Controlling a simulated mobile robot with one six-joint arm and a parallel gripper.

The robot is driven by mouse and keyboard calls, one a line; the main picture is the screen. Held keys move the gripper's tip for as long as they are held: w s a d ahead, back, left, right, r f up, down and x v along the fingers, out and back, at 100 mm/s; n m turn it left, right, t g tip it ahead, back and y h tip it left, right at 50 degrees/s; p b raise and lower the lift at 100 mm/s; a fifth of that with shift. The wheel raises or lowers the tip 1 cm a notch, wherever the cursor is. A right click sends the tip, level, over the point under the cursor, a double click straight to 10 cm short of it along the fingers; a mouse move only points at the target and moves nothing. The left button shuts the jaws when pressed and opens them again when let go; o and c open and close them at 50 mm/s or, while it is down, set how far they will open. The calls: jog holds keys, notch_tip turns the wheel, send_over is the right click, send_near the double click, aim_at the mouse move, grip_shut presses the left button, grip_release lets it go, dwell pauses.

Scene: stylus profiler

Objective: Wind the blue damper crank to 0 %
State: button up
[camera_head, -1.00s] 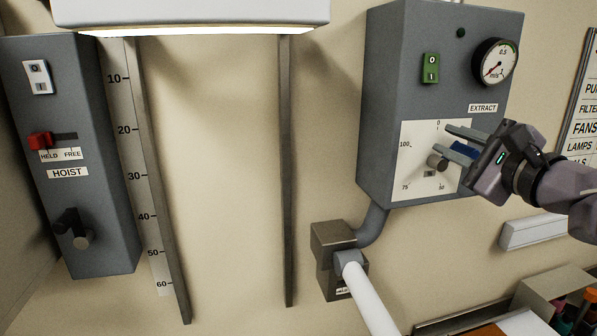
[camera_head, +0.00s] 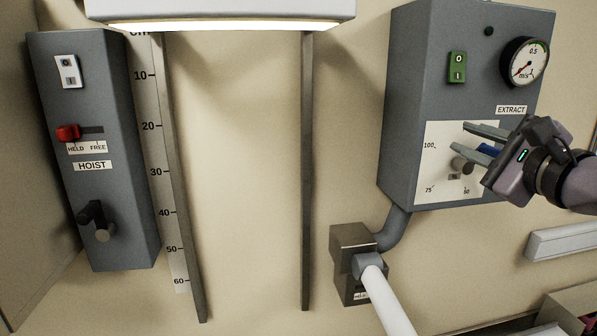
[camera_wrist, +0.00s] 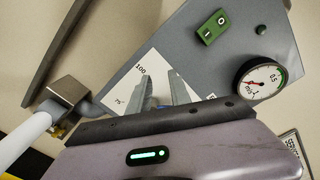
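The damper dial (camera_head: 437,142) is a white plate on the front of the grey EXTRACT box, with 100, 75 and 50 marks showing. The blue crank (camera_head: 490,149) shows partly between my gripper's fingers, and a grey round knob (camera_head: 461,164) shows just below the lower finger. My gripper (camera_head: 460,138) comes from the right in front of the dial, its two fingers apart. In the wrist view the fingers (camera_wrist: 161,90) are also spread over the dial (camera_wrist: 124,88). The gripper hides the dial's right part and much of the crank. I cannot tell the crank's reading or whether the fingers touch it.
The EXTRACT box (camera_head: 412,60) bears a green switch (camera_head: 457,67) and an air-speed gauge (camera_head: 525,62). A pipe (camera_head: 388,297) with a metal block (camera_head: 352,250) lies below. The HOIST box (camera_head: 110,140) and its scale stand at left.

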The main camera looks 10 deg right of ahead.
jog(key=shift+a, duration=0.2)
jog(key=shift+a+r, duration=0.15)
jog(key=shift+r, duration=0.05)
jog(key=shift+a+r+b, duration=0.1)
jog(key=shift+a+b, duration=0.15)
jog(key=shift+b, duration=0.05)
jog(key=shift+s, duration=0.1)
jog(key=shift+a, duration=0.3)
jog(key=shift+a+r+b, duration=0.1)
jog(key=shift+a+b, duration=0.15)
jog(key=shift+b, duration=0.2)
jog(key=shift+a, duration=0.1)
